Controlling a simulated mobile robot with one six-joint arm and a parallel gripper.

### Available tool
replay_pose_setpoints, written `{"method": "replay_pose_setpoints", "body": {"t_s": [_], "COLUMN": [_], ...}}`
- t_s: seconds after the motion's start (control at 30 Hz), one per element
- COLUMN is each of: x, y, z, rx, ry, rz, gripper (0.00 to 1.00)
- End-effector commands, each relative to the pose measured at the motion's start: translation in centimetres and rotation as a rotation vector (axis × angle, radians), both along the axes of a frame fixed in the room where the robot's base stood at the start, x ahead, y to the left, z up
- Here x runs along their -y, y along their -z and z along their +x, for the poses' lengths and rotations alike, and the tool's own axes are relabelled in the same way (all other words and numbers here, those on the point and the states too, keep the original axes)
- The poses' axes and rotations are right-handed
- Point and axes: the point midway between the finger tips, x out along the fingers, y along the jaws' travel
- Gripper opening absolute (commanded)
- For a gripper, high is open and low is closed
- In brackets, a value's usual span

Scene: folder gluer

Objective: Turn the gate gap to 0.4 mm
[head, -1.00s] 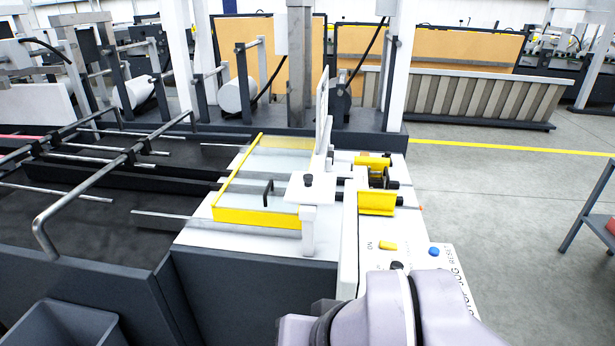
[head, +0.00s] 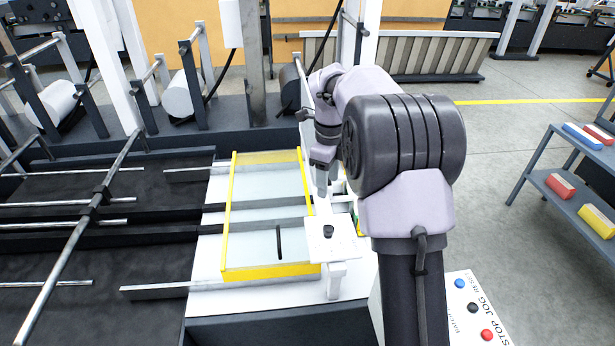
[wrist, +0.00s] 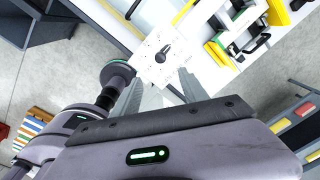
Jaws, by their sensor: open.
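The gate gap knob (head: 328,231) is small and black, on a white plate (head: 345,249) at the front right of the yellow-framed clear guard. In the wrist view the knob (wrist: 163,53) sits on a white plate with fine dark marks around it; I cannot read them. My gripper (head: 322,182) points down above and behind the plate in the head view, apart from the knob. In the wrist view my gripper (wrist: 158,86) is open and empty, with the knob just beyond its fingertips.
The yellow-framed guard (head: 275,271) lies left of the plate. A button panel (head: 471,308) with blue, black and red buttons stands at the front right. A shelf cart (head: 570,197) with coloured stacks is further right. Open floor (head: 500,150) lies between.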

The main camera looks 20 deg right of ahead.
Motion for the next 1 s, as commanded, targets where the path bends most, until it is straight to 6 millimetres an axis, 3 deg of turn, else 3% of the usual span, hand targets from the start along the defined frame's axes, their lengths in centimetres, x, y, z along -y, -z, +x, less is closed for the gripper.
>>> {"method": "replay_pose_setpoints", "body": {"t_s": [0.17,0.7,0.83,1.0], "x": [0.3,0.7,0.8,0.8], "y": [2.3,15.0,16.9,17.9], "z": [0.3,0.6,0.6,0.7], "rx": [-0.008,-0.007,-0.006,-0.005], "ry": [0.033,0.028,0.028,0.029], "rz": [-0.001,-0.001,-0.001,0.0], "gripper": [0.51,0.51,0.51,0.51]}}
